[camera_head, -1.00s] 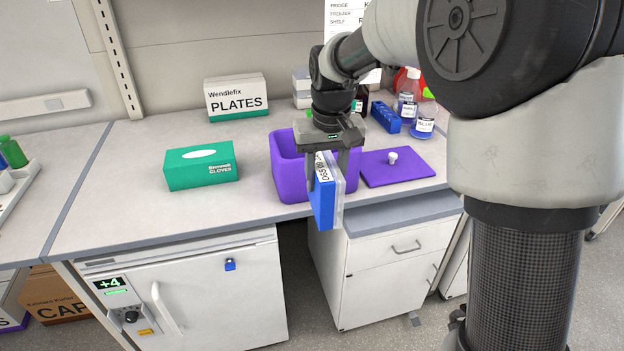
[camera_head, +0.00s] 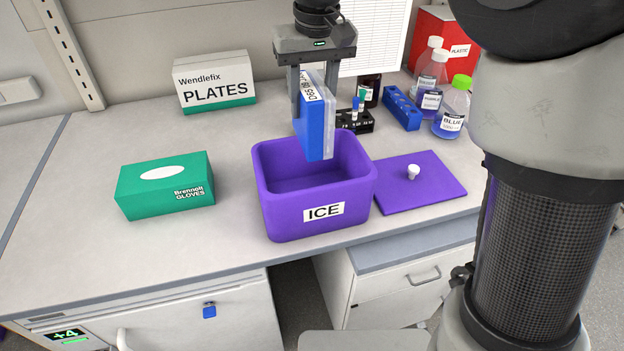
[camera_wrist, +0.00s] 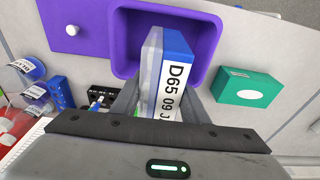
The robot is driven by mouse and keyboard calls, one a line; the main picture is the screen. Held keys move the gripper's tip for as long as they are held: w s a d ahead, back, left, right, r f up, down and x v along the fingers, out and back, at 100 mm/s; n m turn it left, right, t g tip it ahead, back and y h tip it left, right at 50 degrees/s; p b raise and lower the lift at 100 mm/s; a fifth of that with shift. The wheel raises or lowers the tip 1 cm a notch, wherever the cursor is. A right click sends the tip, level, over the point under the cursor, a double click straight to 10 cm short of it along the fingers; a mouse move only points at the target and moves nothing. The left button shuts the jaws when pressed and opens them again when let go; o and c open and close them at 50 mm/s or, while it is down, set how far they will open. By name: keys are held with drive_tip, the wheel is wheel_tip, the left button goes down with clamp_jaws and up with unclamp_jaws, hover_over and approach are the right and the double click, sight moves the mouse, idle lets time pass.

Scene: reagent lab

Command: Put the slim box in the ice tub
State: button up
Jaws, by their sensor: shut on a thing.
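The slim box (camera_head: 316,122) is blue with a clear side and a white label reading D65 09. My gripper (camera_head: 314,85) is shut on it and holds it upright. In the head view the box hangs over the back part of the purple ice tub (camera_head: 280,215), which is labelled ICE and has no lid on. In the wrist view the box (camera_wrist: 173,65) extends from between the fingers across the tub's opening (camera_wrist: 125,45). I cannot tell whether its lower end is below the rim. The visible part of the tub's inside looks empty.
The purple lid (camera_head: 440,190) with a white knob lies right of the tub. A green glove box (camera_head: 165,187) stands left. Behind are a plates box (camera_head: 215,82), a black tube rack (camera_head: 355,124), a blue rack (camera_head: 402,108) and bottles (camera_head: 452,108).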

wheel_tip(320, 180, down, 18)
drive_tip(key=shift+s+r+b, duration=0.1)
drive_tip(key=shift+r+b, duration=0.05)
drive_tip(key=shift+b, duration=0.6)
drive_tip(key=shift+f, duration=0.2)
drive_tip(key=o, duration=1.2)
drive_tip(key=shift+r, duration=0.1)
drive_tip(key=shift+r, duration=0.1)
